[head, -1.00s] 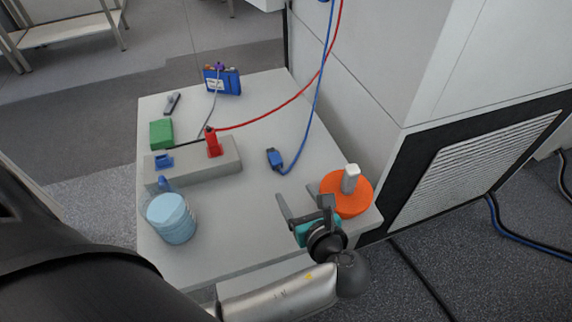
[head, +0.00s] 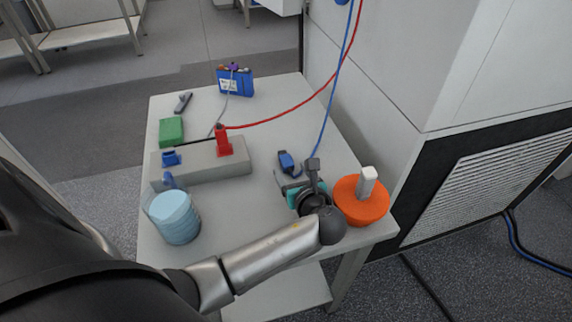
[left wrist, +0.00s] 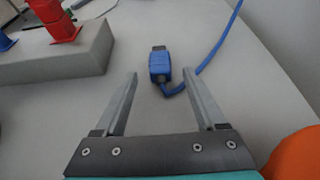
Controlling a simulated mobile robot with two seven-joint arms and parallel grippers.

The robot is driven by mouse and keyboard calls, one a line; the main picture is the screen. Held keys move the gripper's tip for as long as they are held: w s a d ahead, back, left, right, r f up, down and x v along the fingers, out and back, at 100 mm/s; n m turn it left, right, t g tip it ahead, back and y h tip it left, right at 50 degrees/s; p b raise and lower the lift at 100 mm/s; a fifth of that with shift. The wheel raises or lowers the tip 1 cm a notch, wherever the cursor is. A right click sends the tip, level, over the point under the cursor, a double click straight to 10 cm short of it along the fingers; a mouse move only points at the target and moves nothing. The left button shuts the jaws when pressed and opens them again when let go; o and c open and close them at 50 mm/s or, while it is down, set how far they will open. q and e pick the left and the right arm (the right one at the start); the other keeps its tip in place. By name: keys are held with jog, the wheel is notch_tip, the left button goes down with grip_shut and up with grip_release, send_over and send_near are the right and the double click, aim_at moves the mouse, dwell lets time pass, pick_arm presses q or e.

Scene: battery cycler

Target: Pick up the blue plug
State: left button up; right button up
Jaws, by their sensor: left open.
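The blue plug (head: 287,162) lies on the table with its blue cable rising to the upper right. In the left wrist view the plug (left wrist: 160,66) lies just ahead of my fingertips, about midway between their lines. My left gripper (head: 295,180) is open and empty, just on the near side of the plug. In the left wrist view its two fingers (left wrist: 160,74) are spread apart and do not touch the plug. My right gripper is not in view.
An orange disc (head: 352,205) with a white-grey handle sits right of my gripper. A grey block (head: 215,168) with a red plug (head: 223,142) stands left. A light-blue container (head: 174,220), a green block (head: 171,131) and a blue battery pack (head: 236,82) are also on the table.

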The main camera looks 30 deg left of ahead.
aim_at(286, 161)
pick_arm(q)
jog(key=shift+x, duration=1.25)
jog(key=shift+d, duration=0.1)
grip_shut()
